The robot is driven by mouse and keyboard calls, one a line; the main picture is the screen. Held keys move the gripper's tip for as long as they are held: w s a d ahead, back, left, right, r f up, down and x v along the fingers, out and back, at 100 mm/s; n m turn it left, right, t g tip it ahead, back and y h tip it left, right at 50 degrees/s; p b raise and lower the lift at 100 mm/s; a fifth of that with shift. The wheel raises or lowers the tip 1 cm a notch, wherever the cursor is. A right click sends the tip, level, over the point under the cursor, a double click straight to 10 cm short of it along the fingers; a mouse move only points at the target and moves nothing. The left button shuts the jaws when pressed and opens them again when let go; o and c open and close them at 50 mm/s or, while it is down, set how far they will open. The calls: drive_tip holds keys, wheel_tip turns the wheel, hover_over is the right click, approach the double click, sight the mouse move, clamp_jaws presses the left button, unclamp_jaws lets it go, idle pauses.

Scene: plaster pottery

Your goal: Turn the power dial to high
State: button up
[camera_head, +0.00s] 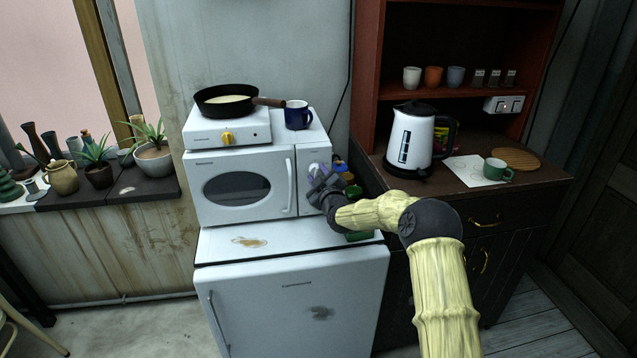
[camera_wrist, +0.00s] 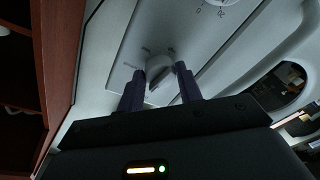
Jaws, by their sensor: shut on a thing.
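The white microwave (camera_head: 240,187) stands on a small white fridge. Its control panel is on the right side of its front. The power dial (camera_wrist: 158,68) is a pale round knob with markings around it, seen in the wrist view. My gripper (camera_wrist: 158,78) has its two dark fingers on either side of this dial and is shut on it. In the head view my gripper (camera_head: 318,182) is at the microwave's panel and hides much of the dial. A second dial (camera_wrist: 222,2) shows at the top edge of the wrist view. I cannot read which setting the dial points to.
A hot plate (camera_head: 228,137) with a black pan (camera_head: 228,100) and a blue mug (camera_head: 297,115) sit on the microwave. The fridge (camera_head: 300,305) is below. A wooden cabinet with a kettle (camera_head: 408,140) and a green cup (camera_head: 497,170) stands to the right.

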drive_tip(key=shift+s+a+n+t+h+b, duration=0.15)
drive_tip(key=shift+n+h+b, duration=0.6)
drive_tip(key=shift+n+b, duration=4)
drive_tip(key=shift+w+a+n+t+h+b, duration=0.15)
drive_tip(key=shift+n+h+b, duration=0.55)
drive_tip(key=shift+n+b, duration=4.05)
drive_tip(key=shift+s+a+n+t+h+b, duration=0.15)
drive_tip(key=shift+n+h+b, duration=0.75)
drive_tip(key=shift+n, duration=7.5)
drive_tip(key=o, duration=1)
drive_tip(key=shift+r, duration=0.1)
